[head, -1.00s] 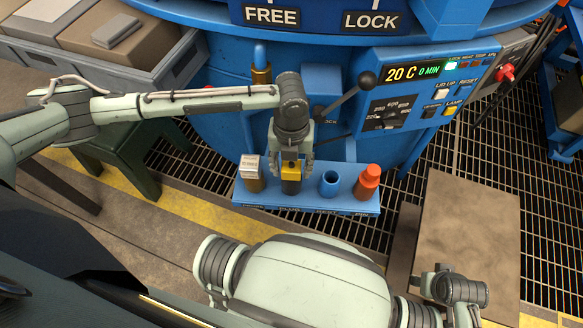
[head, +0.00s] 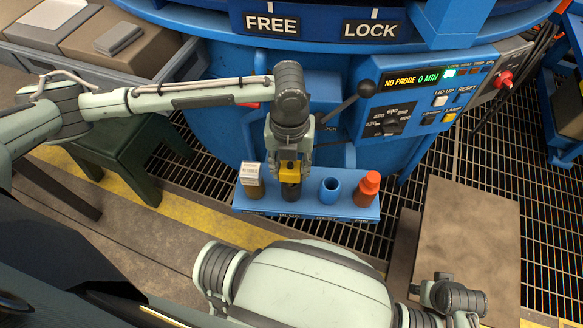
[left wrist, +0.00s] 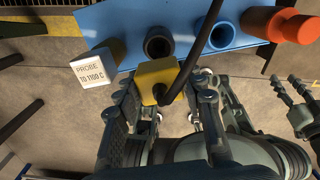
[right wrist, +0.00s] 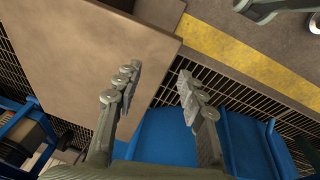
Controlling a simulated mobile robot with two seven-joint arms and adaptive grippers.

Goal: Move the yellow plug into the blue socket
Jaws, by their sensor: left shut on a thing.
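The yellow plug (head: 290,168) is between the fingers of my left gripper (head: 289,157), which is shut on it. In the left wrist view the yellow plug (left wrist: 160,74) has a dark cable across it and appears clear of the black socket (left wrist: 158,43), whose mouth shows empty. The blue socket (head: 329,190) stands open and empty just right of the black one; it also shows in the left wrist view (left wrist: 222,36). My right gripper (right wrist: 160,88) is open and empty, away from the sockets.
The blue shelf (head: 310,211) also carries a white-labelled probe block (head: 251,175) at left and a red-orange plug (head: 368,188) at right. A black-knobbed lever (head: 350,100) and control panel (head: 430,95) are behind. A brown plate (head: 465,240) lies right.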

